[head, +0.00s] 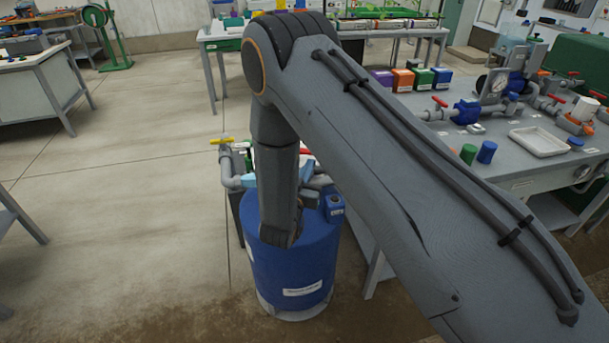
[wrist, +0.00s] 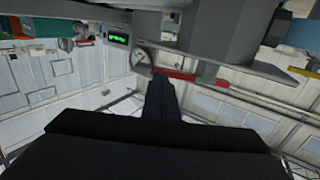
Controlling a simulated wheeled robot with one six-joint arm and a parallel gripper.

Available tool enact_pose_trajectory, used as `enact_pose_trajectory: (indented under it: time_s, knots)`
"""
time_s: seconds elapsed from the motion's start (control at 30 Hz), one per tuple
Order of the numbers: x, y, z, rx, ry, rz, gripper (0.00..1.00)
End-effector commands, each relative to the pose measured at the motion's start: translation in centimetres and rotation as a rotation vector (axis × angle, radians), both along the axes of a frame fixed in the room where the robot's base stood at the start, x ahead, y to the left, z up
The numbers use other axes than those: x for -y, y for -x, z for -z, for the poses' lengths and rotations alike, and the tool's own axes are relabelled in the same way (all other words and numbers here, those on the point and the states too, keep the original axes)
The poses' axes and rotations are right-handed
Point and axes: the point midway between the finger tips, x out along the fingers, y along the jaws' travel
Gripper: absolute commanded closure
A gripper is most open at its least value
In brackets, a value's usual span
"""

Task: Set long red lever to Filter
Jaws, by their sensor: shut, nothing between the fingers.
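A long red lever (wrist: 178,75) shows in the wrist view, lying across the picture just beyond my fingertips, below a grey body. My gripper (wrist: 161,82) is shut and empty, its dark fingers pointing at the left half of the lever and overlapping it. I cannot tell whether they touch. In the head view only a small red piece (head: 305,151) shows beside my arm above the blue tank (head: 295,265); it may be the same lever. My arm hides most of the piping there, and my fingertips. No Filter marking is readable.
A yellow-handled valve (head: 222,140) on grey pipe stands left of the tank. A round gauge (wrist: 140,60) and a green display (wrist: 117,39) are near the lever in the wrist view. A bench (head: 470,150) with valves and containers is at right.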

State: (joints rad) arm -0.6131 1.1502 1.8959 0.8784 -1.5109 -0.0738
Motion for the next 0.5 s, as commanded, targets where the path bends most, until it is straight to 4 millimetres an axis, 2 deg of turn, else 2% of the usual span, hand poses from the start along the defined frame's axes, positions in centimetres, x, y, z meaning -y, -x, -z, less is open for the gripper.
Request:
enact_pose_trajectory:
  time_s: [0.2, 0.5]
  knots:
    - [0.5, -1.7, 0.0, -0.001, -0.001, 0.000, 1.00]
    - [0.5, -2.0, 0.0, -0.001, 0.000, 0.000, 1.00]
